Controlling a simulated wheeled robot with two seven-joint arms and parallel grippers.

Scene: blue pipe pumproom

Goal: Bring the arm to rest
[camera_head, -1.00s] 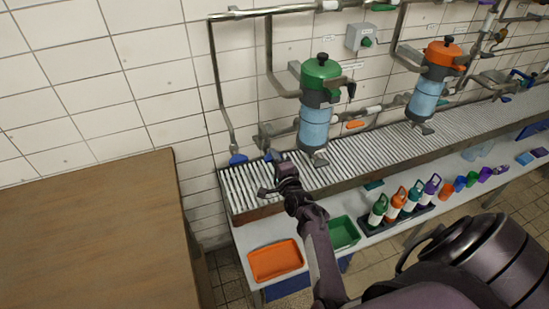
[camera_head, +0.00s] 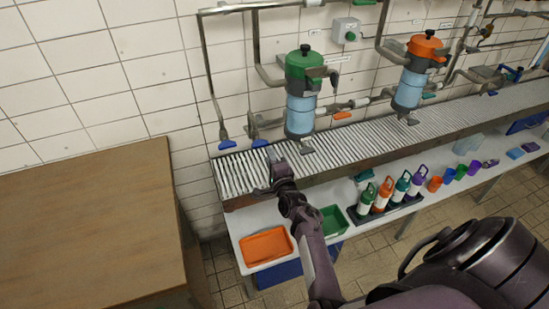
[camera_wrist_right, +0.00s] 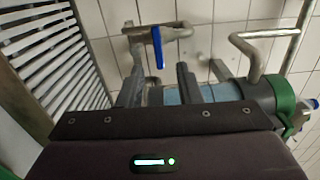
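My right gripper (camera_head: 270,172) is over the left end of the slatted grey rack, in front of and left of the green-topped filter housing (camera_head: 303,92). Its two fingers look spread apart with nothing between them. My dark purple right arm (camera_head: 318,262) reaches up to it from the bottom of the head view. In the right wrist view, the green-topped housing (camera_wrist_right: 262,95) lies sideways beyond the gripper body, with a blue-handled valve (camera_wrist_right: 158,47) near it. My left gripper is not in view.
The slatted rack (camera_head: 350,148) runs along the tiled wall below a second, orange-topped housing (camera_head: 410,88). An orange tray (camera_head: 266,247), a green tray (camera_head: 334,221) and several bottles (camera_head: 383,196) stand on the lower shelf. A brown cabinet (camera_head: 90,225) fills the left.

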